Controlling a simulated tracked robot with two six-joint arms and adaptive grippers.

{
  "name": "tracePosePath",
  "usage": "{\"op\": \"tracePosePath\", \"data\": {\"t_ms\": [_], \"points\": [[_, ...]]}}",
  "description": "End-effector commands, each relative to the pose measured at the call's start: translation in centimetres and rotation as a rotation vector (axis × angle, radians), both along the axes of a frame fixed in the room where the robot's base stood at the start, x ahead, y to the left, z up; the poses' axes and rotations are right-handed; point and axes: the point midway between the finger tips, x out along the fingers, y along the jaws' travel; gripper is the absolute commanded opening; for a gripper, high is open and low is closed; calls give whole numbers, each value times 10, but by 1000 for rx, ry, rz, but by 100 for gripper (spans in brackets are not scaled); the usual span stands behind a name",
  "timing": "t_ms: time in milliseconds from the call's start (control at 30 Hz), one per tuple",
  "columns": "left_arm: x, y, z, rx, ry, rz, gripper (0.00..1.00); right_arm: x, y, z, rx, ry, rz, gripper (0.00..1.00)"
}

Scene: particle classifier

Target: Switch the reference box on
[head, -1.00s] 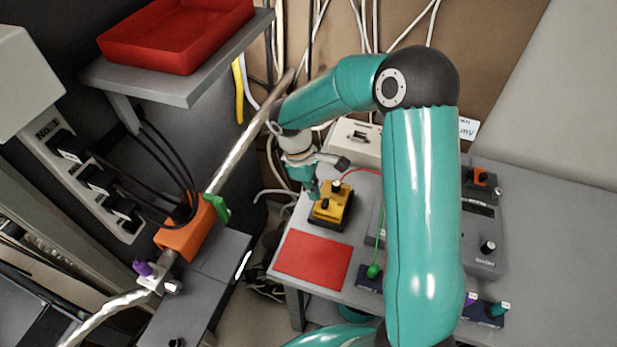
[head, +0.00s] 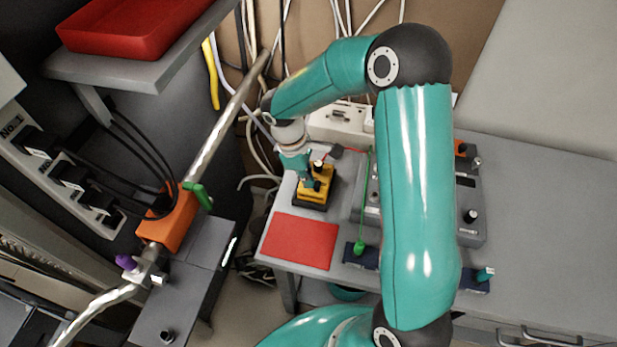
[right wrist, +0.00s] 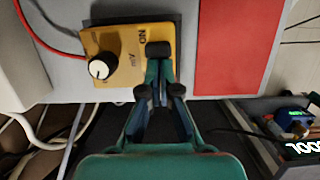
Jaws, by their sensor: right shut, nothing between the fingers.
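The reference box is a small yellow box (head: 322,175) with a black base, on the grey bench left of my right arm. In the right wrist view the yellow box (right wrist: 112,70) shows a black knob with a white top (right wrist: 99,69), "mV" and "ON" lettering, and a dark switch (right wrist: 158,49) by "ON". My right gripper (head: 311,186) is shut and empty, over the box's left part. In the wrist view its fingertips (right wrist: 160,72) are right at the switch; I cannot tell whether they touch it. My left gripper is not in view.
A red mat (head: 300,242) lies in front of the box. A red wire runs from the box. A grey instrument (head: 470,225) stands partly behind my arm. An orange block (head: 167,220) sits on a metal pipe at left. The bench's right side is clear.

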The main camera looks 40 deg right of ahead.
Motion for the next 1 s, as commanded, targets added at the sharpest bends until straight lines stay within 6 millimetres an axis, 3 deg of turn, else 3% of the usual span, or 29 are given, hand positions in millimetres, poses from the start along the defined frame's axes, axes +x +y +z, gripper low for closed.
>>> {"op": "tracePosePath", "data": {"t_ms": [467,667,1000], "points": [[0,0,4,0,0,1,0,1,1,4,-1,5,8,0],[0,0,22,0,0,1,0,5,4,28,-1,2,8,0],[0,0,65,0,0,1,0,13,11,85,0,1,9,0]]}}
